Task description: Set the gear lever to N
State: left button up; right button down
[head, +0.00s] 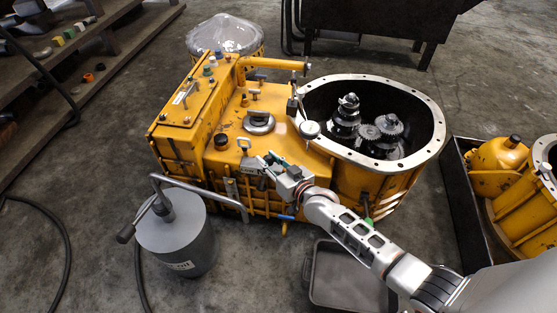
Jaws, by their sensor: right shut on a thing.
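The yellow transmission housing (232,118) stands on the floor in the middle of the head view. My right gripper (268,171) is at its near side wall and is shut on what looks like the gear lever, which is mostly hidden by the fingers. I cannot read the lever's position or any N mark. My right arm reaches in from the lower right. My left gripper is not in view.
A grey canister (178,238) with a bent handle stands left of my gripper. A grey tray (340,277) lies on the floor below my right arm. Gears (388,127) sit in the open bell. A dark crate (464,205) with yellow parts is at the right.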

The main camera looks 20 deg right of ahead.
jog(key=w+a+p, duration=0.1)
jog(key=a+n+g+p, duration=0.1)
jog(key=shift+w+a+h, duration=0.4)
jog(key=c, duration=1.6)
grip_release()
jog(key=shift+c, duration=0.2)
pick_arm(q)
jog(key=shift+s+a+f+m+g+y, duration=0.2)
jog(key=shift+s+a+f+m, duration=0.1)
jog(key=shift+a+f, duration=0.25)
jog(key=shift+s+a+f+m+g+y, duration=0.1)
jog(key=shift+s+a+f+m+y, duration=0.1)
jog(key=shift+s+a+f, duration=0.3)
pick_arm(e)
jog(key=shift+r, duration=0.1)
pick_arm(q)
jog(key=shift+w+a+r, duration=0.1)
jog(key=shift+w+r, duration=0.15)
pick_arm(e)
jog(key=shift+s, duration=0.1)
jog(key=v, duration=1.1)
jog(key=shift+s+r, duration=0.3)
jog(key=shift+r, duration=0.05)
jog(key=shift+d, duration=0.1)
